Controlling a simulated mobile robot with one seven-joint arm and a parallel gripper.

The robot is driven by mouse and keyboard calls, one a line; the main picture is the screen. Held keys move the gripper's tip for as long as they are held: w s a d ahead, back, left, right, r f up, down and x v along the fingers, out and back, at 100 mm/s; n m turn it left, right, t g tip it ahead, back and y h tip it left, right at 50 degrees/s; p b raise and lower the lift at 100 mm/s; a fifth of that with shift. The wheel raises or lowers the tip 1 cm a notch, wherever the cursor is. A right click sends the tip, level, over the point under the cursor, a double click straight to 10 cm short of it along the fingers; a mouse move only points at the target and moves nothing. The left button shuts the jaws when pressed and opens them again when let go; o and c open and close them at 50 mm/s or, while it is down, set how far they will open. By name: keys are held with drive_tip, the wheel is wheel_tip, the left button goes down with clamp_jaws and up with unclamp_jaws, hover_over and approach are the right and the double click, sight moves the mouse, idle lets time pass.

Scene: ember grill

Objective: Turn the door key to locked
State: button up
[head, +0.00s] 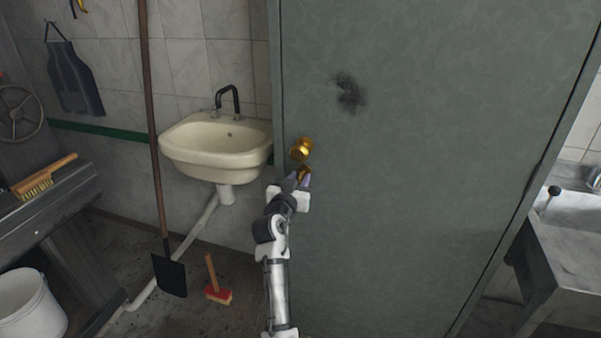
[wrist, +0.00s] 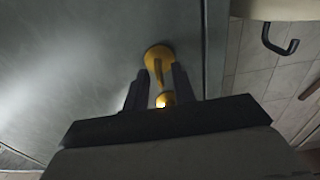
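The grey-green door (head: 430,140) is upright and fills the middle of the head view. A round brass knob (head: 301,149) sits near its left edge. Just below it is a smaller brass piece, apparently the door key (head: 303,172), partly hidden by my gripper (head: 299,181). In the wrist view, which looks upside down, my gripper (wrist: 160,77) has its two dark fingers apart, on either side of a thin brass strip. A round brass part (wrist: 158,57) shows beyond the fingertips and another lies lower between the fingers. Contact with the key is not visible.
A cream washbasin (head: 215,145) with a black tap is left of the door. A long-handled shovel (head: 168,272) leans near it, and a red brush (head: 217,294) stands on the floor. A bench (head: 60,200) is at left, a metal sink (head: 570,240) at right.

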drive_tip(key=shift+x, duration=0.9)
clamp_jaws()
